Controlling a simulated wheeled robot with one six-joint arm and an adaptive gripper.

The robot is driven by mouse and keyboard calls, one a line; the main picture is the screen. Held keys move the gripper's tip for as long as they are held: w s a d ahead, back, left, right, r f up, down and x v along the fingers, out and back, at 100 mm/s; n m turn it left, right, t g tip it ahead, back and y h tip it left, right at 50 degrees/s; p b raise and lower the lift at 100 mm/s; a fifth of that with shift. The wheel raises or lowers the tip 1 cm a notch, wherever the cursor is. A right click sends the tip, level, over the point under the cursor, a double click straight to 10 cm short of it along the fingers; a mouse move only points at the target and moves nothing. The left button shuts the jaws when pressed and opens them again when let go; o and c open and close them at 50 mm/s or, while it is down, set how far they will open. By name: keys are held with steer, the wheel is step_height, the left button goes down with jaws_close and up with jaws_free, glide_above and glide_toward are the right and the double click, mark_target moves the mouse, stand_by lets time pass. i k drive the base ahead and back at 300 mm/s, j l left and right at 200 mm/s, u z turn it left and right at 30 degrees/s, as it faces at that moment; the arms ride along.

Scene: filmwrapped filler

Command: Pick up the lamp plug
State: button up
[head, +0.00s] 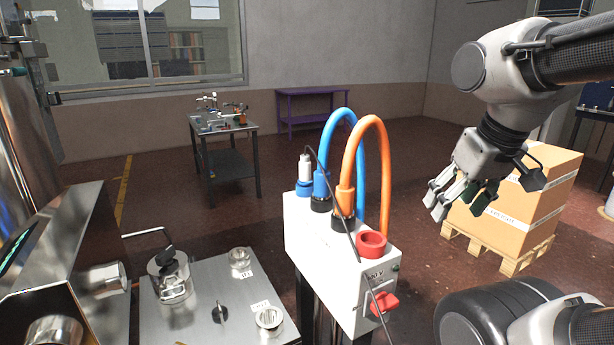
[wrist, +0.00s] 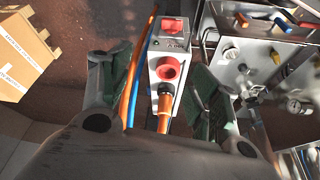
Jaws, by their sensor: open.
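A white box (head: 318,250) carries several plugs and sockets on its sloping top. A pale grey plug with a thin black cable (head: 305,168) stands upright in a blue socket at the box's far left end; it looks like the lamp plug, though no label confirms this. I cannot make it out in the wrist view. My gripper (head: 462,203) is open and empty, above and to the right of the box, apart from it. In the wrist view the open fingers (wrist: 152,72) frame the box (wrist: 153,78) and its orange plug (wrist: 165,105).
Thick blue (head: 360,150) and orange (head: 383,170) cables arch up from the box. A red socket (head: 371,244) and red switch (head: 384,303) are at its near end. A steel bench (head: 205,285) stands left, cartons (head: 535,205) on a pallet right.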

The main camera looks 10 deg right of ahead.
mark_target(304, 180)
steer(key=l+u, duration=0.1)
steer(key=l, duration=0.45)
steer(key=k+l, duration=0.1)
steer(key=l, duration=0.45)
steer(key=k+l+u, duration=0.15)
steer(key=l, duration=0.45)
steer(key=i+l+u, duration=0.1)
steer(key=l, duration=0.2)
steer(key=i+l, duration=0.15)
steer(key=l, duration=0.15)
steer(key=i+l+u, duration=0.15)
steer(key=l, duration=0.2)
steer(key=i+l, duration=0.1)
steer(key=l, duration=0.2)
steer(key=i+l+u, duration=0.25)
steer(key=i+l, duration=0.55)
steer(key=i, duration=0.15)
